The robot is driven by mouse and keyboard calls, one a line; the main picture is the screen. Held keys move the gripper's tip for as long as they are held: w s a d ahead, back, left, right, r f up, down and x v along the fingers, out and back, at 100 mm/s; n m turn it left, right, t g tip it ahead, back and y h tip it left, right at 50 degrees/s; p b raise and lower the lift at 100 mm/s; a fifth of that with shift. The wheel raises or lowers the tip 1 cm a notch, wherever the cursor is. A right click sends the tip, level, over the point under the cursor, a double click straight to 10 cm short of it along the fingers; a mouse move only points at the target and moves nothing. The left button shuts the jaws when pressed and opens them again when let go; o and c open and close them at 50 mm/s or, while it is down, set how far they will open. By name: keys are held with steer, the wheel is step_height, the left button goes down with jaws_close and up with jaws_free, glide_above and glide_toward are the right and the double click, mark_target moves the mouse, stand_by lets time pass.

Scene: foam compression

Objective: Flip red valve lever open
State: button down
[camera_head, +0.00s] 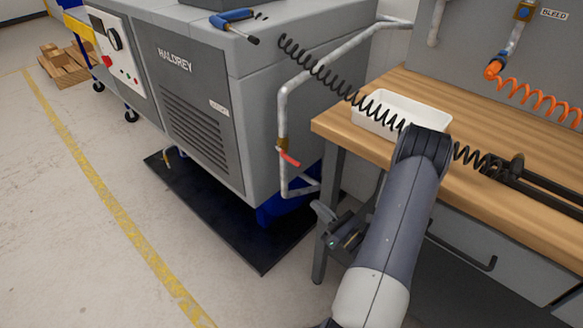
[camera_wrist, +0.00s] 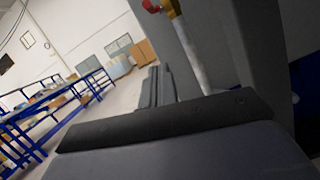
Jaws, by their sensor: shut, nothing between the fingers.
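The red valve lever (camera_head: 289,158) sits on a brass valve body (camera_head: 282,144) on the grey vertical pipe beside the machine. The lever slants down to the right, at an angle to the pipe. In the wrist view, the red lever (camera_wrist: 151,5) and brass valve (camera_wrist: 169,9) show only partly at the top edge. My gripper (camera_head: 324,212) is below and right of the lever, beside the workbench leg, apart from the lever. Its fingers (camera_wrist: 156,86) are together and empty in the wrist view. My arm hides part of the bench edge.
The wooden workbench (camera_head: 345,122) with a white tray (camera_head: 375,105) stands close to my arm. The grey machine (camera_head: 262,115) stands on a black mat (camera_head: 262,262) behind the pipe. A black coiled hose (camera_head: 325,72) crosses above. Floor to the left is clear.

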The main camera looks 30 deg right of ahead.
mark_target(290, 160)
stand_by(0.3)
steer(key=w+a+r+p, duration=0.2)
steer(key=w+r+p, duration=0.4)
steer(key=w, duration=0.3)
steer(key=shift+w+r+p, duration=0.15)
steer(key=shift+w+p, duration=0.1)
steer(key=shift+p, duration=0.4)
steer(key=shift+s+r+g+p, duration=0.1)
steer(key=shift+r+g+p, duration=0.2)
steer(key=shift+r+p, duration=0.05)
